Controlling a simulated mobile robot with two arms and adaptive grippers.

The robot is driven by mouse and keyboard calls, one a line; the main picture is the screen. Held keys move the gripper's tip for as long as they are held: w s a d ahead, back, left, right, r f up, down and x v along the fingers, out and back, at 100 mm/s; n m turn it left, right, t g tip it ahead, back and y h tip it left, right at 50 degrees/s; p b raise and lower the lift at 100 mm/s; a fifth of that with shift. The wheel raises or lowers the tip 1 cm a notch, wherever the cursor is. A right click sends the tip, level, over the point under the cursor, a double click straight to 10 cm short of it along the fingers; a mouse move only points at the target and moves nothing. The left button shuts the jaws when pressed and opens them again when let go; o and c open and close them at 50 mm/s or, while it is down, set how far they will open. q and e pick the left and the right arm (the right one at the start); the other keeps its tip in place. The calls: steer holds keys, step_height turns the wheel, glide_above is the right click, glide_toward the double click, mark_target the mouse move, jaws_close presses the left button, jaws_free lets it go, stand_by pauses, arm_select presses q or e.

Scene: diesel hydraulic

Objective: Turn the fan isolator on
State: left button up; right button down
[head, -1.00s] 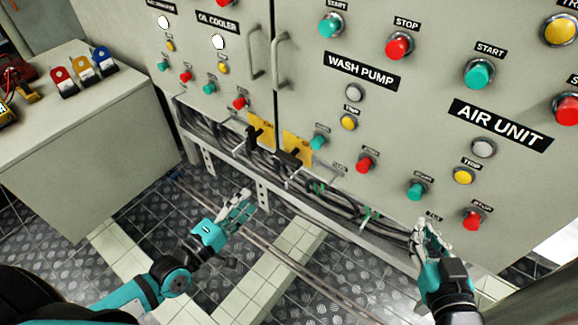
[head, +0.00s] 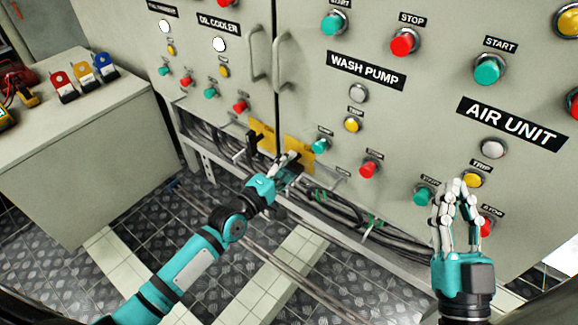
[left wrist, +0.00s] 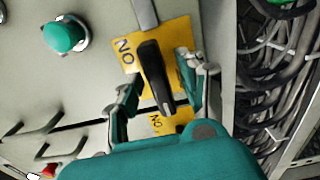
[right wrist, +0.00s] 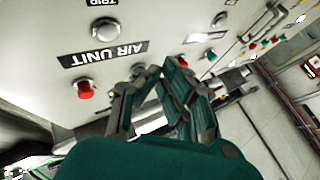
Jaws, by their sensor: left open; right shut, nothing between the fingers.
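A black rotary handle (left wrist: 155,75) stands out from a yellow plate (left wrist: 178,42) with black lettering in the left wrist view. In the head view this yellow plate (head: 300,150) is the right one of two at the cabinet's lower edge. No label naming the fan is readable. My left gripper (head: 288,163) is open, with one finger on each side of the handle; firm contact cannot be told. A second black handle (head: 252,146) sits on the left yellow plate (head: 264,132). My right gripper (head: 460,195) is shut and empty in front of the AIR UNIT controls.
Cables (head: 345,208) run along an open tray below the panel. Push buttons, such as a green one (head: 322,146) and a red one (head: 369,169), stick out near the left gripper. A side bench (head: 100,110) holds coloured padlocks at left.

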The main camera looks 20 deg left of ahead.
arm_select(q)
steer(key=shift+w+d, duration=0.1)
steer(key=shift+w, duration=0.15)
arm_select(e)
steer(key=shift+s+r, duration=0.15)
steer(key=shift+r, duration=0.15)
arm_select(q)
jaws_close()
arm_select(e)
steer(key=shift+f, duration=0.1)
